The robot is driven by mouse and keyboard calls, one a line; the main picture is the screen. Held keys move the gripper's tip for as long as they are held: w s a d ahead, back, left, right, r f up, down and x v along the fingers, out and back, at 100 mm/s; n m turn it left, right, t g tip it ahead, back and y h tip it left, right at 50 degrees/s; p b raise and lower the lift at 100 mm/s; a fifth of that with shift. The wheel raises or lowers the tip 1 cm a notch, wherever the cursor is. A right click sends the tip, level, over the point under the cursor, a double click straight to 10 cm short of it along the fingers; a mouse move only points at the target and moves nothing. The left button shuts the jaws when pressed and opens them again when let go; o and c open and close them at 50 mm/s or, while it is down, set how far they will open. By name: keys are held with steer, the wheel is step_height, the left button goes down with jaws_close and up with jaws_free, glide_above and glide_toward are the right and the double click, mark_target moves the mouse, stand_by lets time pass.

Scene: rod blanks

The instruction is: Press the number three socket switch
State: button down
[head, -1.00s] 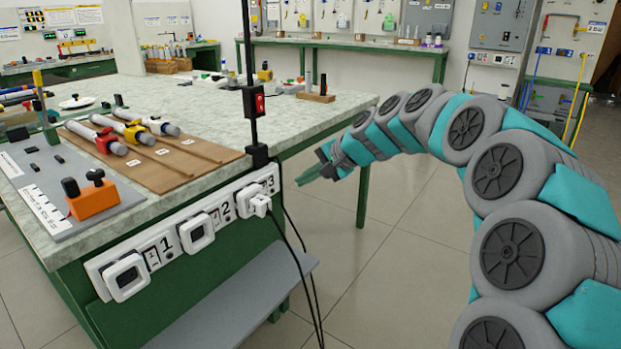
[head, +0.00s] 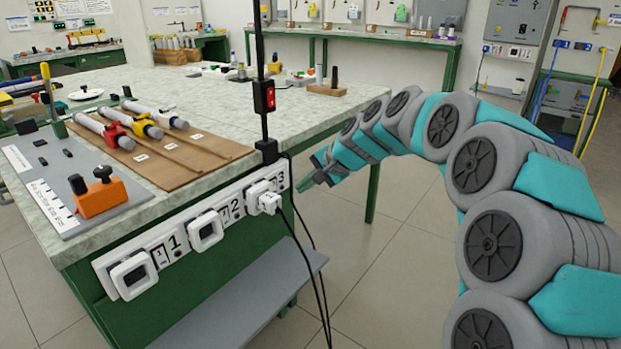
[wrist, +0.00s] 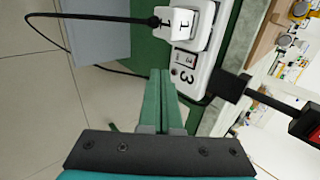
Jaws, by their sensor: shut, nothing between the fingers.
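The white socket strip (head: 150,243) runs along the green bench's side, with numbers 1, 2 and 3. The number three socket (head: 260,190) is at its right end, with a white plug (head: 268,203) in it and a black cable hanging down. In the wrist view, the small number three switch (wrist: 184,58) lies between the plugged socket (wrist: 202,14) and the printed 3. My gripper (head: 303,187) is shut and empty, just right of the strip's end. In the wrist view, its green fingertips (wrist: 160,72) appear a little left of the switch, apparently not touching it.
A black post with a red switch (head: 271,96) rises at the bench corner near the strip. The benchtop (head: 225,112) holds rods on a brown board (head: 180,165) and an orange block (head: 100,196). A grey shelf (head: 245,300) juts out below. The floor on the right is clear.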

mark_target(274, 188)
steer(key=w+a+f+p, duration=0.1)
steer(key=w+a+f, duration=0.2)
steer(key=w+a, duration=0.1)
steer(key=shift+w+a+f, duration=0.2)
steer(key=shift+a+f, duration=0.2)
steer(key=shift+a, duration=0.45)
